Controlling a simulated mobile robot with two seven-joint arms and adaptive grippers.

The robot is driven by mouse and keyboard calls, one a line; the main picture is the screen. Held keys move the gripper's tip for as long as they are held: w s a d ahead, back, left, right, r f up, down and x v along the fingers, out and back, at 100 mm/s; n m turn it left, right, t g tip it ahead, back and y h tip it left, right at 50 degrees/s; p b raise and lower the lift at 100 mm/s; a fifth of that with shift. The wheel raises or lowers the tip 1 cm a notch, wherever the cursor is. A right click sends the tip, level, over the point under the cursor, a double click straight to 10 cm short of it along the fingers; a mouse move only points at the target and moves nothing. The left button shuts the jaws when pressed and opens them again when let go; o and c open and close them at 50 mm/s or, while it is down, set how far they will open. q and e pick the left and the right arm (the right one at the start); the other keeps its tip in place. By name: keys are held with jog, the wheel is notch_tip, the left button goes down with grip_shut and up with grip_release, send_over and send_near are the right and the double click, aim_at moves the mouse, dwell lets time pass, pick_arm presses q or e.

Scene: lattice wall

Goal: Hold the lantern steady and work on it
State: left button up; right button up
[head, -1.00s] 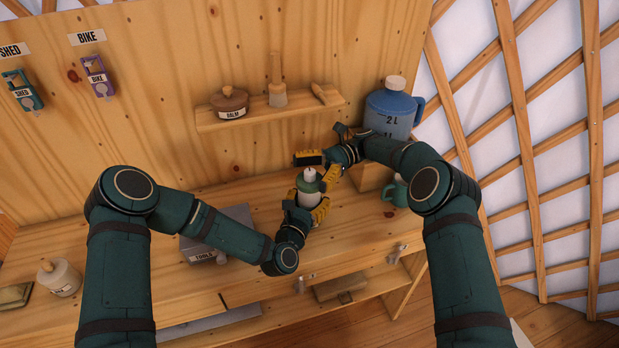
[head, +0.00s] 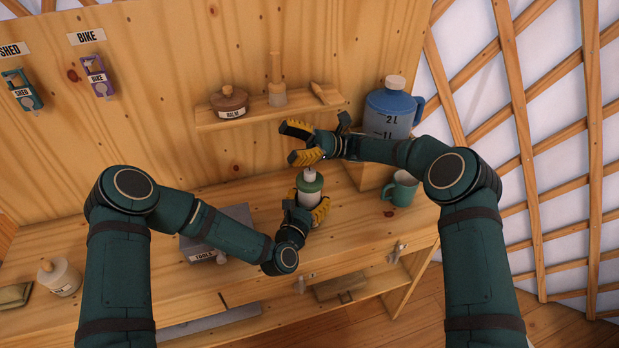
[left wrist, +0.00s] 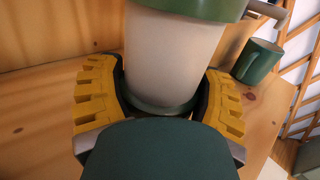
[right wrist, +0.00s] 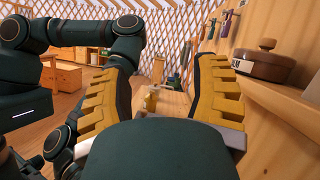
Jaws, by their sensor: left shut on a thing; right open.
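The lantern (head: 311,189) stands upright on the bench, with a green top, a pale body and a light knob on top. In the left wrist view its frosted body (left wrist: 172,58) and green base fill the middle. My left gripper (head: 312,212) is shut around the lower body, one yellow finger on each side. My right gripper (head: 292,144) is open and empty, above and slightly left of the lantern, near the back panel. In the right wrist view its fingers (right wrist: 160,95) are spread with nothing between them. The lantern's underside is hidden.
A green mug (head: 401,190) stands right of the lantern. A blue jug (head: 389,112) stands on a wooden block behind. A shelf (head: 215,124) holds a balm jar (head: 229,100). A grey tools box (head: 232,215) is left of the lantern. Bare bench lies between lantern and mug.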

notch_tip(320, 180, up, 5)
jog(key=w+m+t+y, duration=0.3)
jog(key=m+t+y, duration=0.4)
jog(key=t, duration=0.7)
jog(key=m+t+h, duration=1.5)
jog(key=h, duration=0.2)
send_over(313, 176)
jog(key=w+a, duration=0.3)
notch_tip(313, 176, down, 6)
jog(key=shift+a+f, duration=0.1)
jog(key=f+g+h, duration=0.1)
jog(key=f, duration=0.1)
jog(key=s+d+f+h, duration=0.1)
jog(key=f, duration=0.2)
jog(key=s+d+f+g+h, duration=0.1)
jog(key=f, duration=0.1)
jog(key=shift+d+f+m+g, duration=0.25)
jog(key=shift+f+m+g, duration=0.05)
jog(key=shift+f, duration=0.1)
jog(key=shift+w, duration=0.1)
jog(key=c, duration=1)
